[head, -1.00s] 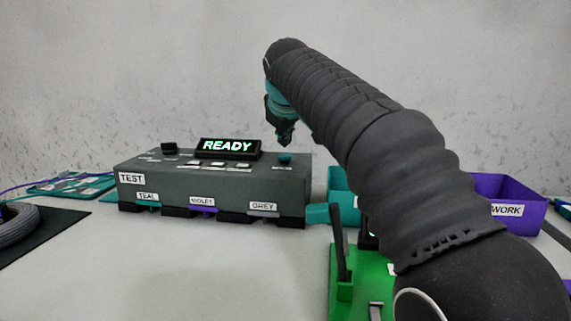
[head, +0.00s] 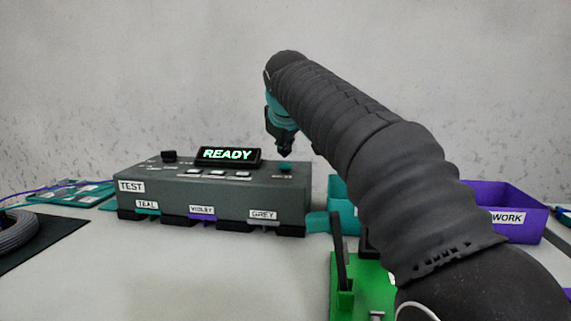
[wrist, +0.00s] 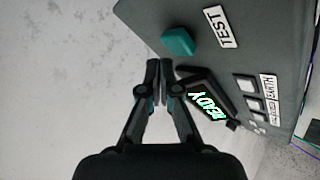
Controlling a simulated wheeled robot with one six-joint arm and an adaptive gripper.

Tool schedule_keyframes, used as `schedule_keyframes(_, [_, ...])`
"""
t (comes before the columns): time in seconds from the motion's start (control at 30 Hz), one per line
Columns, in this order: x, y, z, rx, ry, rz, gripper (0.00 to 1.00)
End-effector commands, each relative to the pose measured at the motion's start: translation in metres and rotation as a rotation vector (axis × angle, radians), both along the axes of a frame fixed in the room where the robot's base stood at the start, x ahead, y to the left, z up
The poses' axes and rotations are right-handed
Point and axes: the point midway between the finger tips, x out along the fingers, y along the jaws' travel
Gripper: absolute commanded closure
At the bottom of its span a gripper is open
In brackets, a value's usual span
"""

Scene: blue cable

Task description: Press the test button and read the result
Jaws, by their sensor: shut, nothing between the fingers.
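The dark grey test box (head: 215,195) stands on the table with its tilted display (head: 228,155) lit "READY" in green. The teal button (head: 285,165) is on the box top, right of the display. In the wrist view the teal button (wrist: 178,42) has a "TEST" label beside it, and the display (wrist: 208,106) is also legible. My gripper (head: 284,153) is shut and empty, its tips just above the teal button in the head view. In the wrist view the fingertips (wrist: 158,64) appear beside the button, with a gap. No contact with the button shows.
Slots labelled teal, violet and grey line the box front. A green fixture (head: 345,290) stands at front right, partly behind my arm. A purple bin (head: 520,228) labelled "WORK" and a teal bin (head: 343,212) are behind. A cable coil (head: 15,230) lies on a dark mat at left.

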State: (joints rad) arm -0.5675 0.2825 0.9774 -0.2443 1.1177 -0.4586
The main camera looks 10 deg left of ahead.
Motion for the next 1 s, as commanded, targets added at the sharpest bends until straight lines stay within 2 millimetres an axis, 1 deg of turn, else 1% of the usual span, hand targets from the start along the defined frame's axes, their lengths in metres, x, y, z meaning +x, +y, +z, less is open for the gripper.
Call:
schedule_keyframes(0.5, [0.0,0.0,-0.0002,0.0,0.0,0.0,1.0])
schedule_keyframes(0.8, [-0.0002,-0.0003,-0.0083,0.0,0.0,0.0,1.0])
schedule_keyframes(1.0, [-0.0001,-0.0002,-0.0082,0.0,0.0,0.0,1.0])
